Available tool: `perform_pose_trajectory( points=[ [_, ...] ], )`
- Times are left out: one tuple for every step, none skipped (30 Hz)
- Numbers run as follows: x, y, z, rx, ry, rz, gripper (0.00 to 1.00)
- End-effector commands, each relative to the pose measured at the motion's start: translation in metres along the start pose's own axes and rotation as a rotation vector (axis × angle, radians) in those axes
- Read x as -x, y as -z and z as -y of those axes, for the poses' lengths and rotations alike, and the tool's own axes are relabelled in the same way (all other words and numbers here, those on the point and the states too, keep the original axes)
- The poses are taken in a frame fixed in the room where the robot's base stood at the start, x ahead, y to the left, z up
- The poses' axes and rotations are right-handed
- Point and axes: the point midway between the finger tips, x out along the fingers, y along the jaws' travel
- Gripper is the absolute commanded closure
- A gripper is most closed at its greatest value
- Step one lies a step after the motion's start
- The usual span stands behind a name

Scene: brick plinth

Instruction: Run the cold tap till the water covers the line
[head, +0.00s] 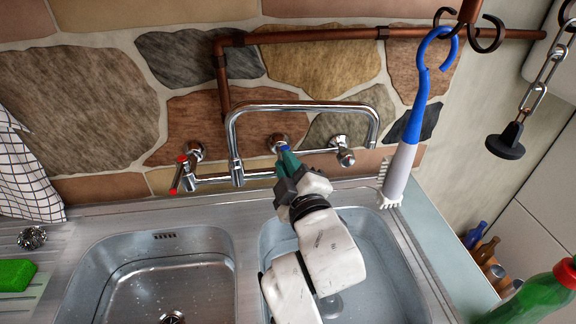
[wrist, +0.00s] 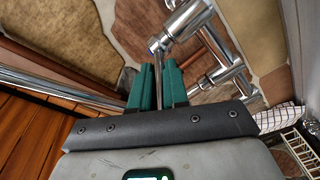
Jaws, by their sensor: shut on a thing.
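My gripper (head: 287,157) reaches over the right bowl to the wall tap. In the wrist view, its green fingers (wrist: 158,82) are shut on a thin chrome lever, the cold tap handle (wrist: 155,47). The chrome tap (head: 233,130) has a long spout arching to the right, and a red-tipped lever (head: 179,174) on its left. The right sink bowl (head: 268,237) is partly hidden by my arm. Its floor looks pale grey; I cannot tell a water level, and I make out no line. I see no clear stream from the spout.
The left bowl (head: 105,262) shows a drain. A white and blue brush (head: 408,140) hangs from a hook at the right. A black plug (head: 505,141) hangs on a chain. A green bottle (head: 540,296) stands at lower right, and a green sponge (head: 15,274) lies at left.

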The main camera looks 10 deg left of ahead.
Motion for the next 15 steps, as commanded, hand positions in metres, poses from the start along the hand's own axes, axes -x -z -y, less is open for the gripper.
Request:
perform_pose_trajectory(
  points=[
    [0.0001, -0.0015, 0.0013, 0.004, 0.001, 0.006, 1.0],
    [0.0001, -0.0015, 0.0013, 0.004, 0.0, 0.006, 1.0],
    [0.0001, -0.0015, 0.0013, 0.005, 0.0, 0.007, 1.0],
    [0.0001, -0.0016, 0.0013, 0.005, 0.0, 0.008, 1.0],
    [0.0001, -0.0016, 0.0013, 0.005, 0.0, 0.008, 1.0],
    [0.0001, -0.0016, 0.0014, 0.005, 0.0, 0.008, 1.0],
    [0.0001, -0.0017, 0.0014, 0.005, 0.0, 0.008, 1.0],
    [0.0001, -0.0017, 0.0014, 0.005, 0.0, 0.008, 1.0],
    [0.0001, -0.0017, 0.0014, 0.006, 0.0, 0.008, 1.0],
    [0.0001, -0.0017, 0.0014, 0.006, 0.0, 0.008, 1.0],
    [0.0001, -0.0017, 0.0015, 0.006, 0.0, 0.008, 1.0],
    [0.0001, -0.0017, 0.0015, 0.006, 0.0, 0.008, 1.0],
    [0.0001, -0.0017, 0.0015, 0.006, 0.0, 0.008, 0.83],
    [0.0001, -0.0017, 0.0016, 0.006, 0.0, 0.008, 0.8],
    [0.0001, -0.0016, 0.0015, 0.005, 0.0, 0.007, 0.77]
  ],
)
